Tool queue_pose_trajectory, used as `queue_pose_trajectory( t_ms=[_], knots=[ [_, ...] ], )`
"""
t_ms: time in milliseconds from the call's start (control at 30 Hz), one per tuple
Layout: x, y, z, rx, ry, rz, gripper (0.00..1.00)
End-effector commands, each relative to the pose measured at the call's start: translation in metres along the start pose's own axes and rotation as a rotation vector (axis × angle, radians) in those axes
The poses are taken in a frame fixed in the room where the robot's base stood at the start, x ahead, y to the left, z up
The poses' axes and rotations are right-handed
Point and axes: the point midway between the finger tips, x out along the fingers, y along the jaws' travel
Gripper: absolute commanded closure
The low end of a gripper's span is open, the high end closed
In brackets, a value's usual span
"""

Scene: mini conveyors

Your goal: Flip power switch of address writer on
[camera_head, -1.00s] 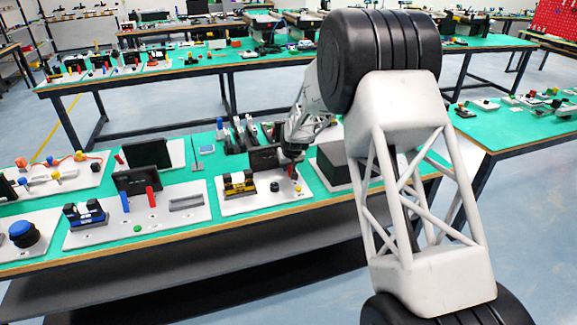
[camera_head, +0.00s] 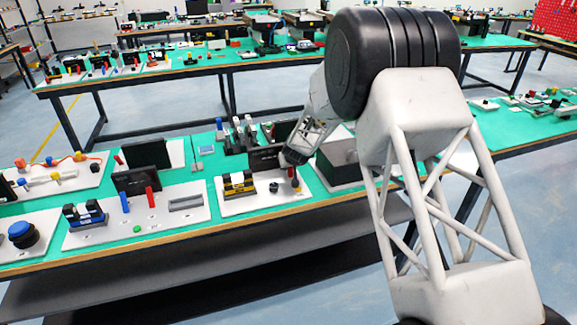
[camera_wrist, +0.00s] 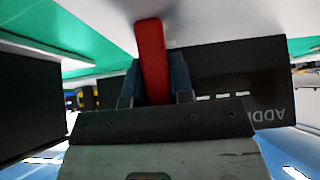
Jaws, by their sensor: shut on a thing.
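The red switch lever (camera_wrist: 151,50) stands up between the two fingers of my gripper (camera_wrist: 156,80) in the wrist view, and the fingers are closed on it. A dark screen (camera_wrist: 240,75) with upside-down letters beginning "ADD" is beside it. In the head view my gripper (camera_head: 294,178) is low over the right part of the address writer's white board (camera_head: 240,207). The dark screen (camera_head: 264,158) stands at the back of that board. The lever is mostly hidden by my gripper in the head view.
A black knob (camera_head: 274,187) and a yellow-and-black device (camera_head: 238,184) sit left of my gripper on the same board. A grey box (camera_head: 337,160) stands close on the right. Another white board (camera_head: 160,217) with red and blue levers lies further left.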

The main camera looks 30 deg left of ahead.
Motion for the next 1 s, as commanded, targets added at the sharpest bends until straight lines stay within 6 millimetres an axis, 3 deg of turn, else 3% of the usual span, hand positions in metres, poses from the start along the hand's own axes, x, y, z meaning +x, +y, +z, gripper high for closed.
queue_pose_trajectory(
  t_ms=[467,500,633,1000],
  knots=[
    [-0.0025,-0.0020,-0.0011,-0.002,0.023,0.005,1.00],
    [-0.0025,-0.0019,-0.0011,-0.002,0.023,0.005,0.76],
    [-0.0022,-0.0012,-0.0005,-0.002,0.022,0.005,0.56],
    [-0.0026,0.0000,0.0002,-0.001,0.022,0.006,0.53]
  ],
)
